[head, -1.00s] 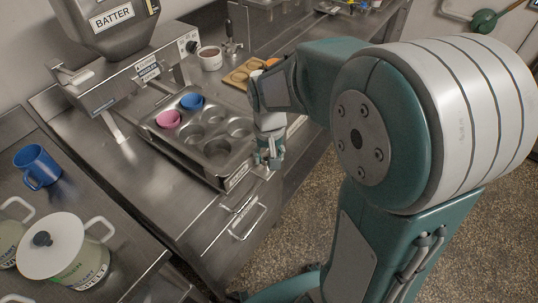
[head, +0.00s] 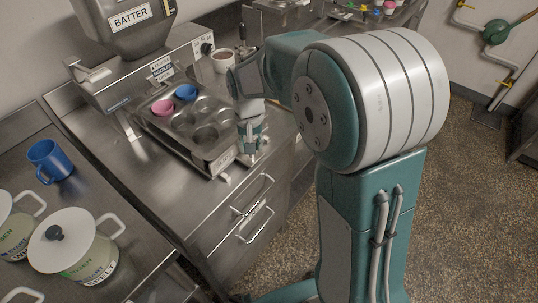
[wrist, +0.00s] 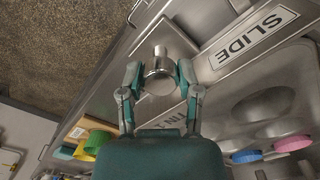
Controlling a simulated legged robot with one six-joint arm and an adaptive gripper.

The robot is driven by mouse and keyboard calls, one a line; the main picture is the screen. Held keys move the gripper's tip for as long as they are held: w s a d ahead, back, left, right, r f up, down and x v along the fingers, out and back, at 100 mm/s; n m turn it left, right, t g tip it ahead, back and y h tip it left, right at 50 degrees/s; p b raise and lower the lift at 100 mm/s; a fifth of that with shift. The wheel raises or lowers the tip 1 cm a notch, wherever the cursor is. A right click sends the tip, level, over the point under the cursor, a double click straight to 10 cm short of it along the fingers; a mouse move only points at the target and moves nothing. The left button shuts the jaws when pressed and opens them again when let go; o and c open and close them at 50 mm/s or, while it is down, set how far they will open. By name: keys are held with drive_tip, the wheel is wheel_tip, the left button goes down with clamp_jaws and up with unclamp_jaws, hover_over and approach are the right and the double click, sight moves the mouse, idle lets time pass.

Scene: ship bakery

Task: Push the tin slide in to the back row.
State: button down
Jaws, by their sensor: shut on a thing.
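The tin slide (head: 199,160) lies on the steel counter below the batter depositor. It carries a muffin tin (head: 209,117) with a pink cup (head: 162,106) and a blue cup (head: 186,92) in its far cups; the nearer cups look empty. The slide's front label (wrist: 253,38) shows large in the wrist view. My gripper (wrist: 160,72) is shut around the slide's round metal knob (wrist: 158,65) at its front. In the head view my gripper (head: 250,145) is at the slide's front right corner, with the knob hidden.
The batter depositor (head: 140,70) stands over the slide's far left side. A brown-filled cup (head: 223,60) stands behind. A blue mug (head: 50,160) and white pots (head: 75,245) are on the left counter. Drawer handles (head: 255,222) stick out below the front edge.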

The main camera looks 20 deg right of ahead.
sight(233, 134)
drive_tip(key=w+a, duration=0.2)
drive_tip(key=w, duration=0.1)
drive_tip(key=w+a, duration=0.1)
drive_tip(key=w, duration=0.1)
drive_tip(key=shift+w+a+f, duration=0.1)
drive_tip(key=shift+w+a, duration=0.05)
drive_tip(key=shift+a, duration=0.25)
drive_tip(key=c, duration=0.6)
unclamp_jaws()
drive_tip(key=shift+d, duration=0.1)
drive_tip(key=shift+w+r, duration=0.1)
drive_tip(key=shift+r, duration=5.85)
